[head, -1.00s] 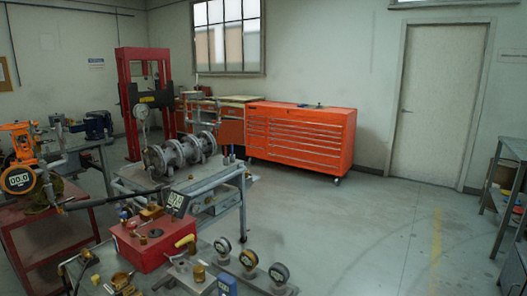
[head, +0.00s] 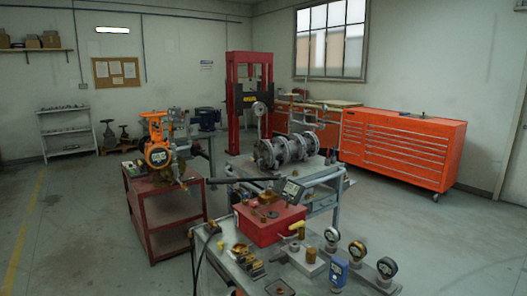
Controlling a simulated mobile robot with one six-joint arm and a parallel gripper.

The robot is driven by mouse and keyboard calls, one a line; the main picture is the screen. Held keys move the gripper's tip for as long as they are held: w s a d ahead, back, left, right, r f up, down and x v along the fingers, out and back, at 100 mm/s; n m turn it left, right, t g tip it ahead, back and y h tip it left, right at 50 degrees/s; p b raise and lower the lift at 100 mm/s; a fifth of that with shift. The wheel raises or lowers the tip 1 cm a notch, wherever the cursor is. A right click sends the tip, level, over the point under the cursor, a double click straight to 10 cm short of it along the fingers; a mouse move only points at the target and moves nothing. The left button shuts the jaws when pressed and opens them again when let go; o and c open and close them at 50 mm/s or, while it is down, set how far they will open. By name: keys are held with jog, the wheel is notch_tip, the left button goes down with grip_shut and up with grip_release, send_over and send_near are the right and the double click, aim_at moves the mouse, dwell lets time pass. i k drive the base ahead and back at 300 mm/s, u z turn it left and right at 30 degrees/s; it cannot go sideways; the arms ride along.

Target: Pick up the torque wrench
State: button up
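A long black bar (head: 238,180) that looks like the torque wrench lies roughly level near the left end of the grey workbench, behind the red box. Its left end sticks out over the gap towards the red cart. A small dark unit with a grey display (head: 292,190) sits at its right end; I cannot tell whether the two are joined. My gripper is not in view.
The red box (head: 268,228) and several round gauges (head: 357,250) crowd the front bench. A flanged assembly (head: 285,150) sits behind. Floor (head: 75,225) at left is clear.

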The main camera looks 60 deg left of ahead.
aim_at(137, 160)
jog(key=u, duration=0.45)
jog(key=i, duration=5.3)
jog(key=u, duration=1.7)
jog(key=i, duration=1.5)
